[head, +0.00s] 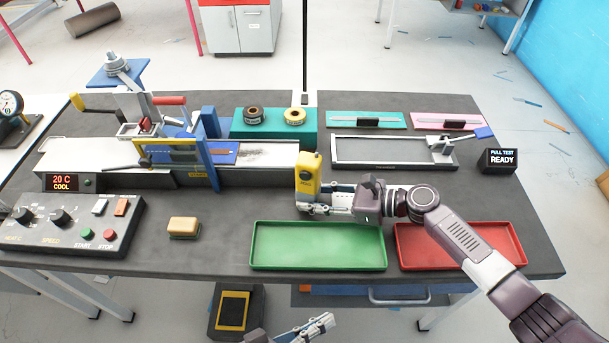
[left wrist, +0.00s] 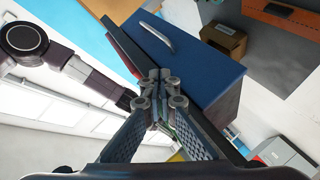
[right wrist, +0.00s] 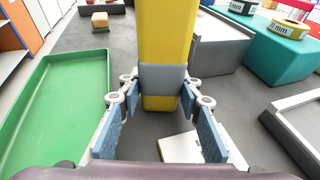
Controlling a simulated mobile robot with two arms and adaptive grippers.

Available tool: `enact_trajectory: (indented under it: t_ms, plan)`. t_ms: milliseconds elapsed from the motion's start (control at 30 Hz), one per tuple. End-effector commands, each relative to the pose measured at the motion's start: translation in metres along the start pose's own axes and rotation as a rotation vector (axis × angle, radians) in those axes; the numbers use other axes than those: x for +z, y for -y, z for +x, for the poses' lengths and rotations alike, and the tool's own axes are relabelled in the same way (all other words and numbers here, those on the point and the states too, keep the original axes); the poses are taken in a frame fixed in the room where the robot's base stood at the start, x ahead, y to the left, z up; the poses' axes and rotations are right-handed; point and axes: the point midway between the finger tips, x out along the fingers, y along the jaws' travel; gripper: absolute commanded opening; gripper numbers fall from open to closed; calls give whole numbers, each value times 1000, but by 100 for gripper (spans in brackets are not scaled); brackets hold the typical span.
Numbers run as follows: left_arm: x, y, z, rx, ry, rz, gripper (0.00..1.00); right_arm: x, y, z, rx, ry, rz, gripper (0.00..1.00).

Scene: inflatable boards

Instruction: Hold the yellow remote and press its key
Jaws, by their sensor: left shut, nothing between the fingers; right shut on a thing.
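The yellow remote (head: 308,170) stands upright above the dark bench, just behind the green tray. My right gripper (head: 318,198) is shut on its lower part, and the fingers reach it from the right. In the right wrist view the remote (right wrist: 166,35) rises between the fingers (right wrist: 165,97), with a grey band at the grip. Its key cannot be made out clearly. My left gripper (head: 322,324) is shut and empty, low in front of the bench and well apart from the remote. Its fingers meet in the left wrist view (left wrist: 157,82).
The green tray (head: 318,263) and red tray (head: 505,248) lie empty along the front edge. A tan block (head: 184,224) and control panel (head: 84,222) are to the left. A blue-framed machine (head: 209,160) and teal block (head: 243,131) stand behind. A grey frame (head: 345,162) lies back right.

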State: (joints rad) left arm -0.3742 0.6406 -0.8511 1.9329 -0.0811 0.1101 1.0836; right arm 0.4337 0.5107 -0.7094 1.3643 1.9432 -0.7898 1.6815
Motion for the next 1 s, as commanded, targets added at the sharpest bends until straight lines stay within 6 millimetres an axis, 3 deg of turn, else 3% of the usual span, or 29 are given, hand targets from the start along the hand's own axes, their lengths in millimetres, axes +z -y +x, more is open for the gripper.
enact_trajectory:
  t_ms: [33, 100, 200, 400, 500, 700, 1000]
  plan:
    - [-10, -23, -4, 53, -12, 7, 0, -1, 0, 0, 0, -1, 1, 19]
    - [-30, -51, -9, 129, -46, 60, 0, -1, 0, 0, 0, -1, 1, 19]
    - [-76, -70, -14, 209, -139, 290, 0, -1, 0, 0, 1, -1, 1, 19]
    - [-165, -55, -25, 212, -330, 969, 0, -1, 0, 0, 0, -1, 1, 19]
    - [-192, -45, -31, 186, -380, 1225, 0, -1, 0, 0, 0, -1, 1, 19]
    - [-219, -32, -39, 148, -418, 1497, 0, -1, 0, 0, 0, -1, 1, 19]
    - [-222, -31, -40, 142, -422, 1537, 0, -1, 0, 0, 0, -1, 1, 19]
